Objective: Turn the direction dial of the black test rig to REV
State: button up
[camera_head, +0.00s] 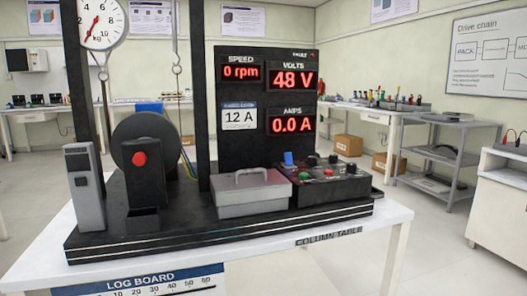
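The black test rig (220,232) stands on a white table. At its right end is a low black control box (335,184) with a green button (303,176), a red button (328,172) and several dark knobs (333,159). A blue part (288,158) stands up at the box's back left. The direction dial must be too small to single out among these knobs; I cannot read REV or any dial setting. My gripper is in no view.
A display panel (265,120) reads 0 rpm, 48 V and 0.0 A. A grey lidded box with a handle (252,192) sits left of the controls. Dark uprights (200,90) and a motor with a red button (140,158) stand further left. The right floor (440,250) is clear.

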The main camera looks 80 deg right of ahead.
aim_at(333, 158)
jog(key=u, duration=0.75)
jog(key=k, duration=1.8)
jog(key=z, duration=1.5)
